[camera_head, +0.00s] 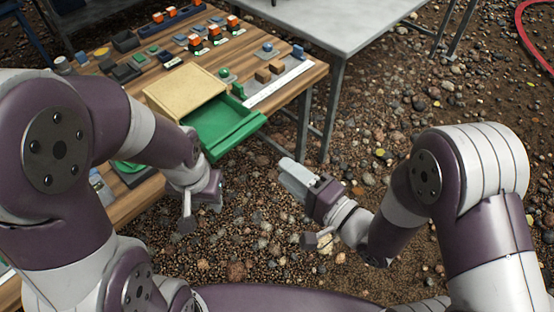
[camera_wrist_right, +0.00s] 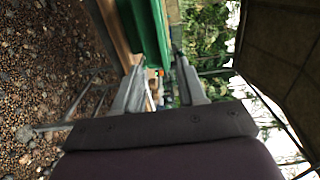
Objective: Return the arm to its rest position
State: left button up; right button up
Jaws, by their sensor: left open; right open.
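My right gripper (camera_head: 294,176) hangs over the gravel to the right of the wooden table, apart from it. Its two fingers show spread with nothing between them in the right wrist view (camera_wrist_right: 158,92). My left gripper (camera_head: 205,192) is beside the front edge of the table, below the green tray (camera_head: 222,122); its fingers are mostly hidden by my own wrist. The green tray sticks out past the table edge from under a tan box (camera_head: 184,88). Green also shows beyond the right fingers in the wrist view.
The wooden table (camera_head: 312,72) holds several small blocks and parts, and a white ruler strip (camera_head: 278,84). A grey metal table (camera_head: 345,22) stands behind it. A red hose (camera_head: 530,42) lies at the far right. Gravel ground (camera_head: 255,235) is open between my arms.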

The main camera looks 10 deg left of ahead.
dwell(0.5)
jog(key=d+f+n+g+h, duration=0.3)
jog(key=d+f+n+h, duration=0.3)
jog(key=f, duration=0.4)
jog(key=s+d+f+n+g+h, duration=0.1)
jog(key=d+f+n+g+h, duration=0.15)
jog(key=d+h, duration=0.4)
jog(key=s+d+r+g+h, duration=0.2)
jog(key=s+d+r+g, duration=0.3)
jog(key=s+d+r, duration=0.1)
notch_tip(320, 180, up, 23)
jog(key=w+p, duration=0.2)
jog(key=p, duration=1.9)
jog(key=shift+d+m+t, duration=0.35)
jog(key=shift+d+t, duration=0.1)
jog(key=shift+w+r, duration=0.1)
